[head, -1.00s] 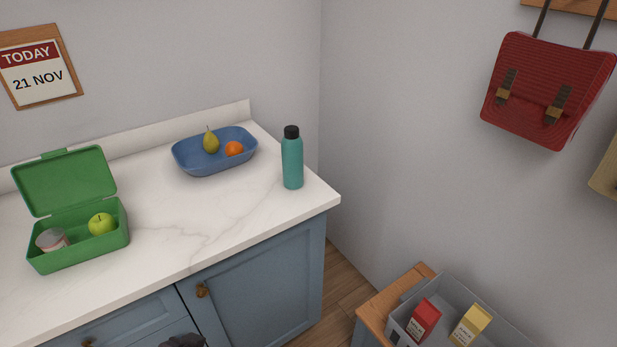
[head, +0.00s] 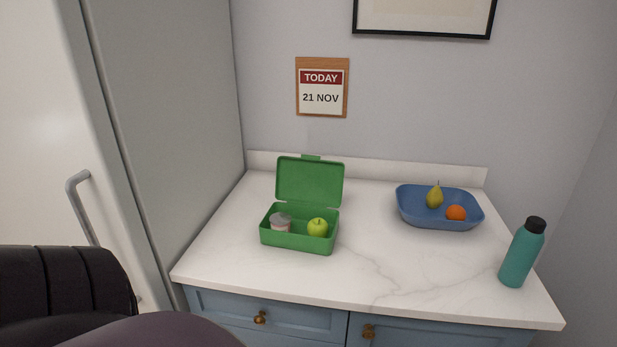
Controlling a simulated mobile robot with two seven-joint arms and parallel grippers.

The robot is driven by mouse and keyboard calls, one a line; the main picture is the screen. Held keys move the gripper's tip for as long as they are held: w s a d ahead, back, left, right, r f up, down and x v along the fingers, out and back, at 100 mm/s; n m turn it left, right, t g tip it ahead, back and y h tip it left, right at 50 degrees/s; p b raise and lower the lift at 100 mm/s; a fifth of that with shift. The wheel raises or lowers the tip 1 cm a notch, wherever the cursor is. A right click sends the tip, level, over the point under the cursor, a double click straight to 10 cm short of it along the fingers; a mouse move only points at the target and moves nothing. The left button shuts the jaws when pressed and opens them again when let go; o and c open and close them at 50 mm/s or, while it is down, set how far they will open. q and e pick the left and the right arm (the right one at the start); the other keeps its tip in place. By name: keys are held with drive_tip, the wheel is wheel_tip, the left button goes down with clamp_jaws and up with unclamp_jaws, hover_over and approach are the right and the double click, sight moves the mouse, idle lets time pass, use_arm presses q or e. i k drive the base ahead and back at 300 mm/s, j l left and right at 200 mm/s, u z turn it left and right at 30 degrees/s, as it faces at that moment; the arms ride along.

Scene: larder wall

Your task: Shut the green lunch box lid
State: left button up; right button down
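The green lunch box (head: 296,243) stands on the white marble counter, left of the middle. Its green lid (head: 309,183) is open and stands up at the back of the box, leaning slightly back. Inside the box are a small tin or tub (head: 281,222) on the left and a green apple (head: 317,227) on the right. Neither gripper shows in the head view. A dark part of my own arm fills the lower left corner, well in front of the counter.
A blue bowl (head: 440,219) with a pear (head: 434,197) and an orange (head: 456,213) stands to the right. A teal bottle (head: 521,256) stands near the counter's right end. A tall fridge (head: 165,120) borders the left. The counter (head: 390,272) before the bowl is clear.

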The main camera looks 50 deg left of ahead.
sight(307, 180)
drive_tip(key=u, duration=1.2)
